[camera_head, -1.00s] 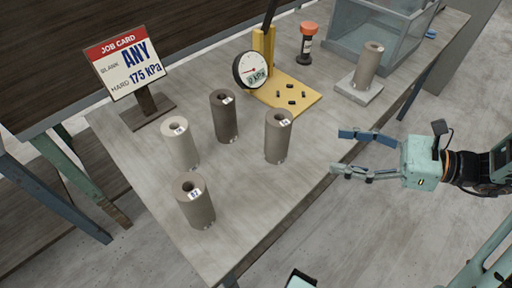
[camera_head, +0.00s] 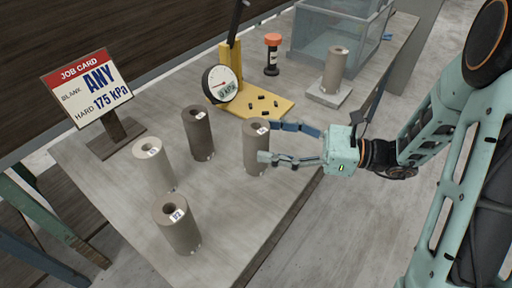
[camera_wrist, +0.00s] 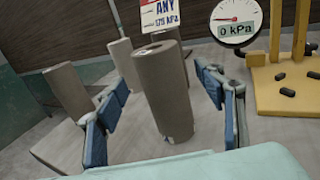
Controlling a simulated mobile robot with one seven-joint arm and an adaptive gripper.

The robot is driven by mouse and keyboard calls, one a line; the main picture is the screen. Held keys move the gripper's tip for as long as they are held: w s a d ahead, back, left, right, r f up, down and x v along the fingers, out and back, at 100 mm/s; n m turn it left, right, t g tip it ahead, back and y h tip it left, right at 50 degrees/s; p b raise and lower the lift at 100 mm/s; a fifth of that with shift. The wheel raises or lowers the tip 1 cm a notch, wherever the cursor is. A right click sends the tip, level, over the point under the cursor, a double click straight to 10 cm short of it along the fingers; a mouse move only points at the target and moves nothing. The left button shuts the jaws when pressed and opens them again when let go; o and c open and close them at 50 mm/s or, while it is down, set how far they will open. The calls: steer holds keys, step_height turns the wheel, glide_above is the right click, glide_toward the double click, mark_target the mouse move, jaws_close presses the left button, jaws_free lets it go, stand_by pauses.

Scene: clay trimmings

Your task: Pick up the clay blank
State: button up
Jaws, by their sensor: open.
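Several hollow grey clay blanks stand upright on the table. The nearest to my gripper is a grey-brown clay blank (camera_head: 255,150); it also fills the middle of the wrist view (camera_wrist: 165,95). My gripper (camera_head: 268,143) is open, its two fingers on either side of this blank, with visible gaps in the wrist view. A darker blank (camera_head: 198,135) stands to its left, a pale blank (camera_head: 153,168) further left, and another grey blank (camera_head: 177,228) at the front. One more blank (camera_head: 335,72) stands on a pale square slab (camera_head: 328,97) at the back right.
A job card (camera_head: 88,88) reading "ANY" and "175 kPa" stands at the left. A yellow press stand (camera_head: 270,103) with a gauge (camera_head: 221,84) reading 0 kPa, an orange-capped bottle (camera_head: 272,55) and a glass tank (camera_head: 330,35) are behind. The table's front right is clear.

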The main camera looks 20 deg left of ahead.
mark_target(256, 137)
steer(key=a, duration=0.4)
steer(key=shift+s, duration=0.25)
steer(key=shift+c, duration=0.6)
steer(key=c, duration=1.5)
jaws_close()
